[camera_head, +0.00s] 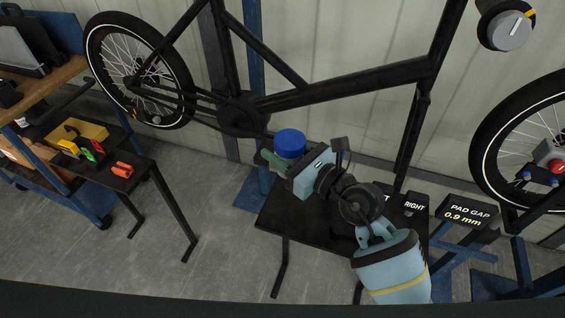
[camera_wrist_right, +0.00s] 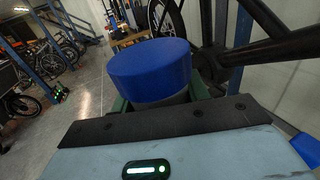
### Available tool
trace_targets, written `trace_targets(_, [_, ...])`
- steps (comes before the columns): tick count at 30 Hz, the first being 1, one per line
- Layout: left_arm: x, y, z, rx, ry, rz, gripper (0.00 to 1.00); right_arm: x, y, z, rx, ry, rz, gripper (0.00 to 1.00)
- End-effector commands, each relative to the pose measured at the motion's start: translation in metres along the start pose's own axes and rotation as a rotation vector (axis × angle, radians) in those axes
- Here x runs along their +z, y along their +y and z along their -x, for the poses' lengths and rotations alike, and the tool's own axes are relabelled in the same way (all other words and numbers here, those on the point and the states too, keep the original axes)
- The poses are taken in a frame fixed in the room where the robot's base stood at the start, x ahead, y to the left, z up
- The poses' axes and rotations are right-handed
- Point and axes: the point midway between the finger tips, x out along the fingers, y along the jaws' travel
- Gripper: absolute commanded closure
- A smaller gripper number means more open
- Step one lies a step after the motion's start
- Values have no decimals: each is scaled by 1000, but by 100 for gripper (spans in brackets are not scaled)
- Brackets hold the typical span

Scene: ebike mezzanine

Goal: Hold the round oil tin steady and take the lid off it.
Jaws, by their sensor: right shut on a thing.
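The round oil tin shows its wide blue lid (camera_head: 290,142) in the head view, above the black table. In the right wrist view the blue lid (camera_wrist_right: 151,68) sits on top of the tin's grey body (camera_wrist_right: 160,103). My right gripper (camera_head: 282,160) is shut on the tin, with green fingers on either side of the body below the lid. Most of the tin's body is hidden behind the lid and my gripper. I cannot tell whether the tin touches the table. My left gripper is in neither view.
The black table (camera_head: 272,216) has free room at its front left. A bicycle frame (camera_head: 350,83) hangs close behind the tin. A sign reading "PAD GAP 0.9 mm" (camera_head: 467,212) stands at the right. A low side table (camera_head: 141,174) with an orange item (camera_head: 122,171) is at the left.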

Motion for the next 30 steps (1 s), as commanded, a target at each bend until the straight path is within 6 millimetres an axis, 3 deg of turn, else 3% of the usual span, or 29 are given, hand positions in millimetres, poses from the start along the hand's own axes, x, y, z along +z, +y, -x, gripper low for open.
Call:
trace_targets(11, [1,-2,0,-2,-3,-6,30,5,0,0,-1,0,-2,83])
trace_targets(12, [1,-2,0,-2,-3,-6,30,5,0,0,-1,-1,-2,60])
trace_targets(20, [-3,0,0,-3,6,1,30,5,0,0,-1,-1,-1,94])
trace_targets(30, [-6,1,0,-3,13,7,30,4,-4,6,-13,-1,-1,96])
